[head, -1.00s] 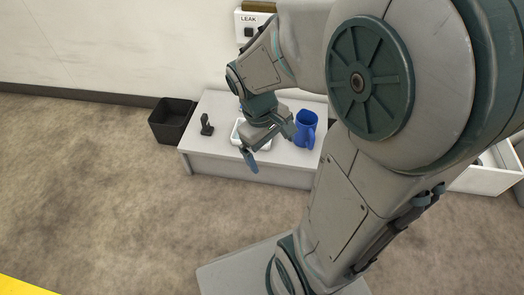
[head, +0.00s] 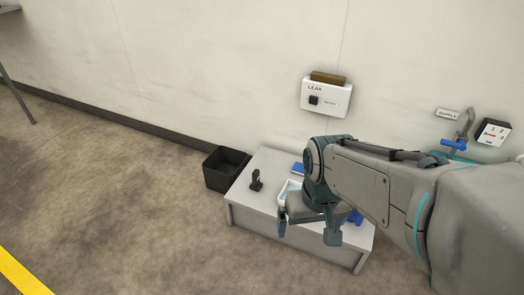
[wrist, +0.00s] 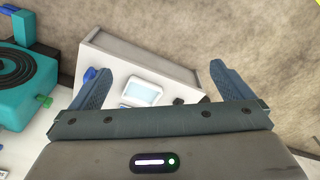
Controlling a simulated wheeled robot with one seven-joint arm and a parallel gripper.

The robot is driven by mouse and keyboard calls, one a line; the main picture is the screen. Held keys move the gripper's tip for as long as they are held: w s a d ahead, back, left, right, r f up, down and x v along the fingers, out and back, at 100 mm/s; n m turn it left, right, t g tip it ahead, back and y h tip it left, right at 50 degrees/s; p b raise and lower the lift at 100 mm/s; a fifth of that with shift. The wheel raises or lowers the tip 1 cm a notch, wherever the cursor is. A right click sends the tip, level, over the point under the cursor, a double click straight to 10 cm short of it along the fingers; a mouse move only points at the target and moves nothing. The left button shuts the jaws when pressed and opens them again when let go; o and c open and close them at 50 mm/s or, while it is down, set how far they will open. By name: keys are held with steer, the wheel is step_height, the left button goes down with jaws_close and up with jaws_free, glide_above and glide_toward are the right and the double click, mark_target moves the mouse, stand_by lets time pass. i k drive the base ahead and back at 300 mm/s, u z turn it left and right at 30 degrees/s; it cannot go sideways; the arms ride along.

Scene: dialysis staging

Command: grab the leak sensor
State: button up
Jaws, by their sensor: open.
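Nothing in view is clearly marked as the leak sensor. A small black upright piece (head: 256,181) stands on the left part of the low grey table (head: 240,204); I cannot tell if it is the sensor. A white tray with a pale blue inside (head: 284,190) sits right of it, partly hidden by my arm; it also shows in the wrist view (wrist: 142,91). My gripper (head: 308,226) is open, fingers pointing down, near the table's front in the head view. In the wrist view the fingers (wrist: 160,72) are wide apart, with the tray seen between them.
A wall box labelled LEAK (head: 326,97) is above the table. A black bin (head: 226,169) stands at the table's left. A flat blue thing (head: 298,168) lies behind the tray. A blue item (head: 355,216) is mostly hidden behind my arm. The floor at left is clear.

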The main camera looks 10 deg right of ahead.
mark_target(257, 185)
steer(key=u, duration=1.8)
steer(key=i, duration=2)
steer(key=z, duration=3.3)
steer(key=i, duration=0.5)
steer(key=u, duration=0.05)
